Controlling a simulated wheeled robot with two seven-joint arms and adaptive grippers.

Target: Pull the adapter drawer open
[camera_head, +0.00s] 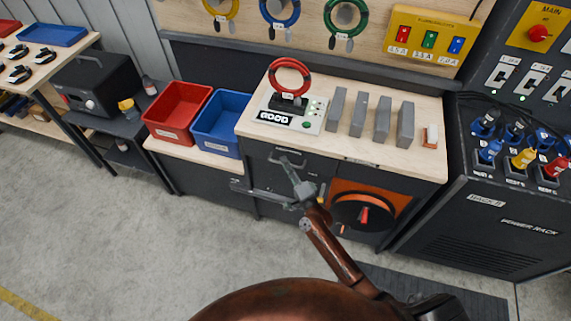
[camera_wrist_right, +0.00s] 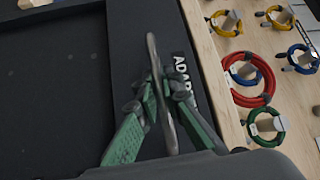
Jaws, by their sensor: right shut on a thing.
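The adapter drawer (camera_head: 262,152) is a dark front under the workbench top, below the tester with a red ring. In the right wrist view its dark front (camera_wrist_right: 130,45) carries a white label (camera_wrist_right: 183,75), partly hidden, of which "ADA" is readable. A grey bar handle (camera_wrist_right: 160,100) stands between the green fingers of my right gripper (camera_wrist_right: 164,92). The right gripper (camera_head: 286,161) is shut on this handle, and it hides part of the drawer front in the head view. My left gripper is out of view.
The bench top (camera_head: 345,150) carries the tester (camera_head: 292,115) and several grey blocks. A red bin (camera_head: 177,110) and blue bin (camera_head: 221,122) stand left. An orange panel with a dial (camera_head: 365,208) sits right of my forearm; a black rack (camera_head: 490,225) stands farther right. Floor at left is clear.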

